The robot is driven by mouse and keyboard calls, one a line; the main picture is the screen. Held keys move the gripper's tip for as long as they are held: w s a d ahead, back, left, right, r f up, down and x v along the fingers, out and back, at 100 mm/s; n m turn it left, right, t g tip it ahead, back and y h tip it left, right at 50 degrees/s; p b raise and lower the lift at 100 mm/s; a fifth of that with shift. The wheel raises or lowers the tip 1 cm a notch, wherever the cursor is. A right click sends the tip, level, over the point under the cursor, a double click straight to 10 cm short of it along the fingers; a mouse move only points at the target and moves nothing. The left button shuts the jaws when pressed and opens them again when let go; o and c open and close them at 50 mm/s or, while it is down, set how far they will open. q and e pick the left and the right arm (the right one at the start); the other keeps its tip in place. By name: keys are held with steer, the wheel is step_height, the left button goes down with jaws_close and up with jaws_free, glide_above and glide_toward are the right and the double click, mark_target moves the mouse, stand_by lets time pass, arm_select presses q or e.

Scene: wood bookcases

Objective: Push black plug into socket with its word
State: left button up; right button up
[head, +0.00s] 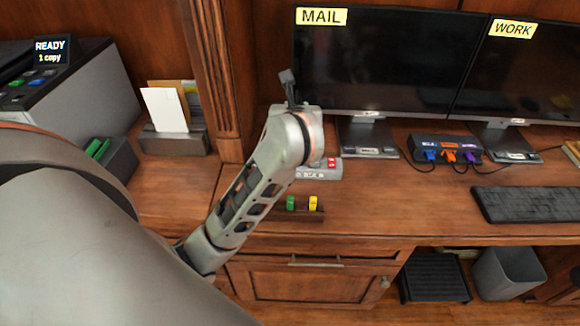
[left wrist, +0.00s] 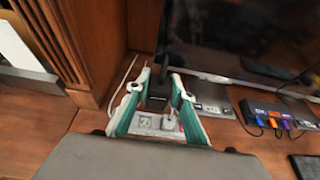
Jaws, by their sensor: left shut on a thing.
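My left gripper (left wrist: 161,84) shows in the left wrist view with its two teal-padded fingers shut on a dark piece, the black plug (left wrist: 157,92). It is in front of and above a light grey socket strip (left wrist: 146,123); I cannot tell whether plug and strip touch. In the head view my left arm's wrist covers the gripper and the left part of the socket strip (head: 322,170), whose right end with red parts shows. Words on the strip are too small to read. My right gripper is not in view.
A wooden holder (head: 270,212) with a green and a yellow piece sits in front of the strip. Monitors labelled MAIL (head: 370,60) and WORK (head: 520,70) stand behind. A hub (head: 440,141) with coloured plugs and a keyboard (head: 525,204) are right. A bookcase post (head: 222,80) rises left.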

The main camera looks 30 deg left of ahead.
arm_select(q)
steer(key=f+b, duration=0.1)
steer(key=f, duration=0.4)
steer(key=w+a+f+b, duration=0.1)
steer(key=f+b, duration=0.1)
steer(key=f, duration=0.4)
steer(key=w+a+f+b, duration=0.1)
steer(key=f+b, duration=0.1)
steer(key=f, duration=0.4)
steer(key=shift+a+f, duration=0.15)
steer(key=shift+a, duration=0.1)
steer(key=shift+f, duration=0.45)
steer(key=o, duration=1.1)
steer(key=shift+c, duration=0.2)
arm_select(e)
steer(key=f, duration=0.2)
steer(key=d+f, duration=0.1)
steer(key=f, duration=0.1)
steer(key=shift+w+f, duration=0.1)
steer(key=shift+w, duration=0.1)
arm_select(q)
steer(key=shift+r, duration=0.1)
